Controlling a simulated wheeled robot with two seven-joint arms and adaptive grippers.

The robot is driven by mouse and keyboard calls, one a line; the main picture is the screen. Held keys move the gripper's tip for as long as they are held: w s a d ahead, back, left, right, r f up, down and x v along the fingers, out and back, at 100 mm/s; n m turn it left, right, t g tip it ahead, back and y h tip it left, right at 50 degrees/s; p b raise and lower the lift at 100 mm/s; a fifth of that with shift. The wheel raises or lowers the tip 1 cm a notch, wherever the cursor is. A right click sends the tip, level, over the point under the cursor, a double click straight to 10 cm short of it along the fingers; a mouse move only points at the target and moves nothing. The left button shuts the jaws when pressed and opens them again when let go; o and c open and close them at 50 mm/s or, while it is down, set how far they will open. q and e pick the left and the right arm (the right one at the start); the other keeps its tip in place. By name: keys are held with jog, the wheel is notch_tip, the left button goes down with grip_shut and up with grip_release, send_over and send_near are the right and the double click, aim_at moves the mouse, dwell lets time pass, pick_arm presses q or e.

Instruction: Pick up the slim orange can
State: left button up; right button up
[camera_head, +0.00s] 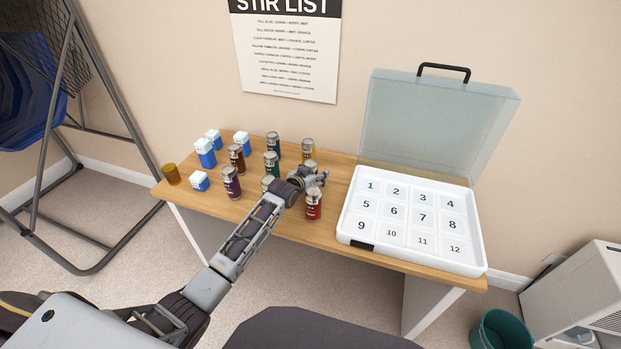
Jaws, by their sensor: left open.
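Several slim cans with silver tops stand upright on the wooden table. I cannot tell for certain which is the slim orange can. A brown-orange can (237,160) stands in the left part of the group, and a yellowish can (308,151) stands at the back right. My left gripper (320,178) is open above the front right of the group, close to the red can (313,207) and in front of the yellowish can. Its fingers are small in the view, and nothing shows held between them. My left arm partly hides a can (267,182). My right gripper is out of view.
Purple (231,184), green (271,167) and blue (273,146) cans stand close by. Several blue-and-white cartons (205,153) and an amber cup (171,174) are at the left. A white numbered tray (410,252) with a raised clear lid (435,125) fills the right.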

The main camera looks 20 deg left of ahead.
pick_arm(q)
jog(key=shift+c, duration=0.3)
jog(key=c, duration=1.1)
jog(key=shift+c, duration=0.3)
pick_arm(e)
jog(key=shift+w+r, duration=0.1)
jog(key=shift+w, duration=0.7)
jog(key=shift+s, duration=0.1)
